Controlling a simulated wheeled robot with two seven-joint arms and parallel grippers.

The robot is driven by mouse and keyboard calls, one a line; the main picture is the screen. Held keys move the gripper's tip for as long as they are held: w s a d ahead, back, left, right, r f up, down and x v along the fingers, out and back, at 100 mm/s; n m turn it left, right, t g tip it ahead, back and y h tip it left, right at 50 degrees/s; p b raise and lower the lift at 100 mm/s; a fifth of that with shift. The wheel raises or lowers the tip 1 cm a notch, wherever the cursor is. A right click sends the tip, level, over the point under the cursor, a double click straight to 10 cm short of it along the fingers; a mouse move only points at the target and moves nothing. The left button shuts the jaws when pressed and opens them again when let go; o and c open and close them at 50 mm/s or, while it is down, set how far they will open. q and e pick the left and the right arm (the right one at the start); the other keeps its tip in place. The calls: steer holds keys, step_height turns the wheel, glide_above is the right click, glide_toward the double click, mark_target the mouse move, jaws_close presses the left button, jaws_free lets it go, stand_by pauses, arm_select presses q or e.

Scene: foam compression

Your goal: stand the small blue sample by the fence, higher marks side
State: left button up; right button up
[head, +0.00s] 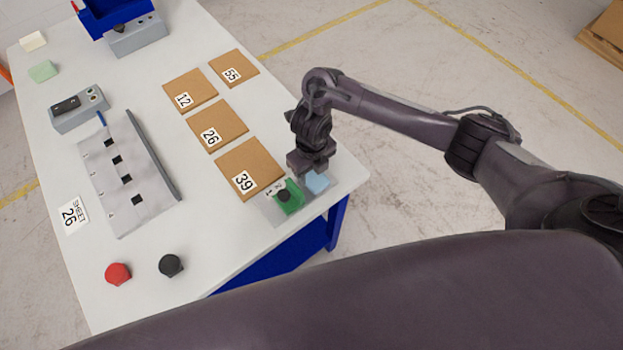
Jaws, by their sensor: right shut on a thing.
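The small blue sample (317,183) is a light blue block at the right edge of the table, just below my right gripper (312,170). My right gripper points down and is shut on it; the fingers partly hide its top. The fence (154,156) is a raised grey strip along the right side of a grey plate (125,205), on the left of the table. The plate carries a row of black squares with small marks beside them, too small to read surely. The fence stands well to the left of my right gripper. My left gripper is not in view.
A grey plate with a green block (289,197) and dark knob is beside the sample. Brown numbered pads (250,168) lie between gripper and fence.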

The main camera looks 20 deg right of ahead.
mark_target(311, 178)
step_height(311, 178, down, 4)
steer(key=shift+r+b, duration=0.2)
steer(key=shift+b, duration=0.5)
steer(key=shift+f, duration=0.1)
steer(key=o, duration=0.6)
steer(key=shift+o, duration=0.2)
steer(key=shift+r, duration=0.3)
step_height(311, 178, up, 11)
steer(key=p, duration=0.5)
steer(key=shift+f, duration=0.1)
steer(key=shift+r+p, duration=0.3)
steer(key=shift+r, duration=0.2)
